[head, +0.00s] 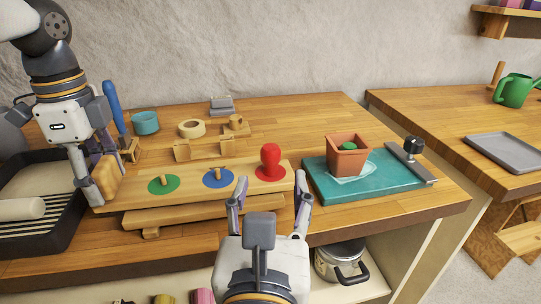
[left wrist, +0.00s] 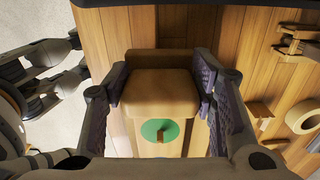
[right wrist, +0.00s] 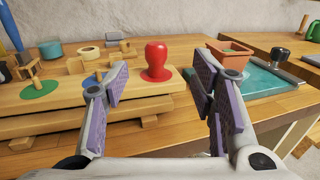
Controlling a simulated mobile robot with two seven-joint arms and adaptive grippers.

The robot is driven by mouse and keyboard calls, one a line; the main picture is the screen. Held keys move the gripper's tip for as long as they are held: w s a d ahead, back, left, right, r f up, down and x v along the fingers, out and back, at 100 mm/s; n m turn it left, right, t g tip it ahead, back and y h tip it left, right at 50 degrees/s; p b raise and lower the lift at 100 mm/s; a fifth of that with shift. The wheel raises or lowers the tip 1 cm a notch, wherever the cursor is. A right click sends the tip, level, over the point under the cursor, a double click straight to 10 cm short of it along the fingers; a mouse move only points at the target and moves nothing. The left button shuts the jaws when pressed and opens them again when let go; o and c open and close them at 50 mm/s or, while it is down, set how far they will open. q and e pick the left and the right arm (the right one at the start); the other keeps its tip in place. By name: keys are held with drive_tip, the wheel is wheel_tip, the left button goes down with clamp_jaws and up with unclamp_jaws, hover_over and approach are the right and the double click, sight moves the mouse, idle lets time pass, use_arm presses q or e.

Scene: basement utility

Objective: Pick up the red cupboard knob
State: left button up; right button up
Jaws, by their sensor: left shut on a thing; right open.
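The red cupboard knob (head: 270,157) stands upright on a red disc at the right end of a long wooden board (head: 195,185). In the right wrist view the knob (right wrist: 156,59) shows beyond and between my fingers. My right gripper (head: 270,187) is open and empty, in front of the knob and apart from it. My left gripper (head: 99,184) is shut on a wooden block (left wrist: 160,88) at the board's left end. I cannot tell whether the block is part of the board.
The board also bears a green disc (head: 163,184) and a blue disc (head: 218,178), each with a wooden peg. A teal mat (head: 325,187) with a terracotta pot (head: 347,158) lies to the right. A black tray (head: 45,230) stands left. A pot (head: 341,262) sits on a lower shelf.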

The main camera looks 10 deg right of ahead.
sight(270, 154)
drive_tip(key=x, duration=1.1)
drive_tip(key=shift+w+a+f, duration=0.15)
drive_tip(key=shift+w+f, duration=0.05)
drive_tip(key=shift+w, duration=0.15)
drive_tip(key=c, duration=1.1)
